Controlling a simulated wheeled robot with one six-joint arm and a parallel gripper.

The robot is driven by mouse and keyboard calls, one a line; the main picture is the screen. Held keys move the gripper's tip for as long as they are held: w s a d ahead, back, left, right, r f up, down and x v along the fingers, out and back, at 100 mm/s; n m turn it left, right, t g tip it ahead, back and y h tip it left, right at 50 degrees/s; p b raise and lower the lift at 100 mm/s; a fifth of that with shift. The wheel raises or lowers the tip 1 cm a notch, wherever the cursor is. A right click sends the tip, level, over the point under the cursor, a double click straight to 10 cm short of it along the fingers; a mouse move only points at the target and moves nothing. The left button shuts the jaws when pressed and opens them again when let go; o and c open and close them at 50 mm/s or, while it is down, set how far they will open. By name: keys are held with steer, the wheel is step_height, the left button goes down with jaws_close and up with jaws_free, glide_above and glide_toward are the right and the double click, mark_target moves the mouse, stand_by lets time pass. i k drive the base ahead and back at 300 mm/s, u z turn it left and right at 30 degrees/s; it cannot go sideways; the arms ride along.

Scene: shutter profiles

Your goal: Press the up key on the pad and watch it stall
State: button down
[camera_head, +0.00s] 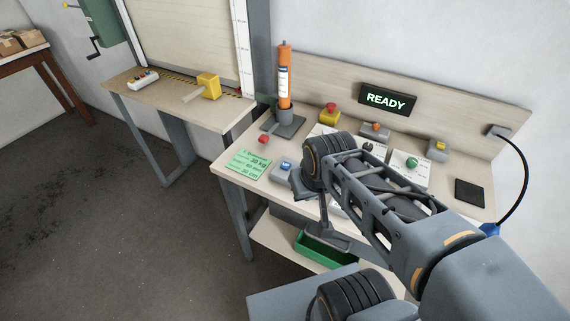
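My arm crosses over the right bench, well away from the pad. Dark arm parts hang below its bend, but I cannot make out the gripper's fingers or whether they are open.
A yellow block with a lever (208,86) stands right of the pad. The right bench holds an orange cylinder (285,78) in a dark stand, a red-topped yellow button (330,113), a blue button box (284,170) and a green note (248,163). Grey floor (110,210) is clear at left.

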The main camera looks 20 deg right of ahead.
mark_target(285, 165)
steer(key=u, duration=2.15)
steer(key=i, duration=1.2)
steer(key=z, duration=3.25)
